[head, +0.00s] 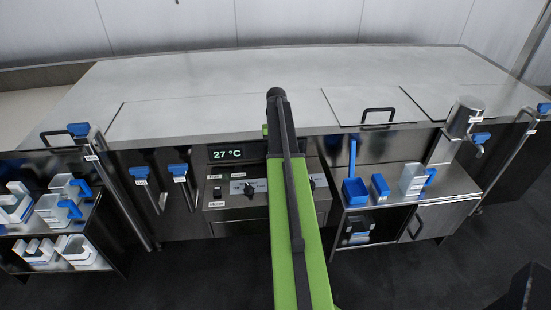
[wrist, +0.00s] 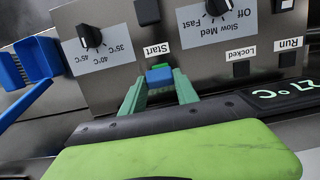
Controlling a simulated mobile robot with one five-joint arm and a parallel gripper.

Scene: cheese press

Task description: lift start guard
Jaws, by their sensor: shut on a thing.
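The start guard (wrist: 159,73) is a small blue and green cover on the grey control panel (wrist: 115,25), beside the "Start" label (wrist: 156,49) in the wrist view, where the panel appears upside down. My gripper (wrist: 160,84) has its teal fingers on either side of the guard and is shut on it. I cannot tell how far the guard is tilted. In the head view the panel (head: 220,190) sits on the front of the vat, and my green arm hides the guard and the gripper.
The speed knob (wrist: 219,5) and the temperature knob (wrist: 90,37) flank the guard. A display (head: 227,154) reads 27 °C. A blue scoop (head: 355,190) stands on the right-hand shelf. White moulds (head: 15,205) fill the left rack. Dark floor lies in front.

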